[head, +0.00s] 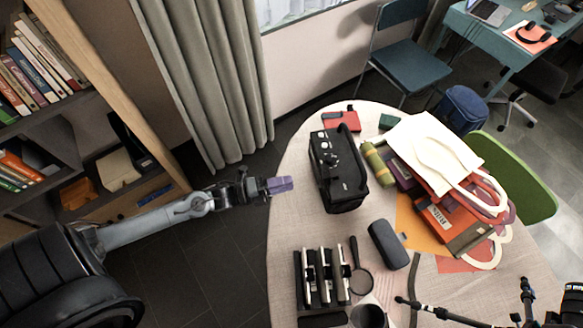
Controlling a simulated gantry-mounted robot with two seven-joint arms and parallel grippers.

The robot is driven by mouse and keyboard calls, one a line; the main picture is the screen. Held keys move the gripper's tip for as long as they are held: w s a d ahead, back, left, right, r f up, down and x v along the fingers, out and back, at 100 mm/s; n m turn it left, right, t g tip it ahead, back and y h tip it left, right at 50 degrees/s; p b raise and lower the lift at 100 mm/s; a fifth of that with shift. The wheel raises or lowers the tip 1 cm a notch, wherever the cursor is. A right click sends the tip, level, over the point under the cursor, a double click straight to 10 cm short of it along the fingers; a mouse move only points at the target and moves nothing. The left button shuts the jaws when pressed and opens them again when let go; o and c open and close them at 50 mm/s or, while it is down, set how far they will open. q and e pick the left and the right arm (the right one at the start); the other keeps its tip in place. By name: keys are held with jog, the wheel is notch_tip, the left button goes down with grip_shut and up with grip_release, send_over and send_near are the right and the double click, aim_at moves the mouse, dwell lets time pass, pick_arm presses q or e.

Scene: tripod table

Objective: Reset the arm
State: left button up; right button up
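My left gripper (279,185) is at the end of my arm, which comes in from the left. Its purple tips point right, by the left edge of the round wooden table (290,217). Nothing distinct shows between the tips, and from this angle I cannot tell if they are parted. The gripper is apart from the black bag (338,168), which stands to its right on the table.
The table carries a cream tote bag (432,148), a green bottle (378,163), a black case (389,244), a magnifying glass (361,281), a black rack (322,277) and a tripod (450,314). A bookshelf (110,110) stands left. Floor is clear between shelf and table.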

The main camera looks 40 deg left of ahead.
pick_arm(q)
jog(key=s+d+r+n+y, duration=0.1)
jog(key=d+r+n+y, duration=0.45)
jog(key=d+n, duration=0.4)
jog(key=s+a+f+n+g+y+p, duration=0.1)
jog(key=s+a+n+g+y, duration=0.1)
jog(key=s+n+g, duration=0.45)
jog(key=s+a+n+g+y, duration=0.2)
jog(key=s+n+g+y, duration=0.1)
jog(key=s+n+g, duration=0.3)
notch_tip(320, 180, up, 24)
jog(key=s+n+p, duration=0.1)
jog(key=p, duration=2.3)
jog(key=shift+d+f+t, duration=0.15)
jog(key=shift+t, duration=0.3)
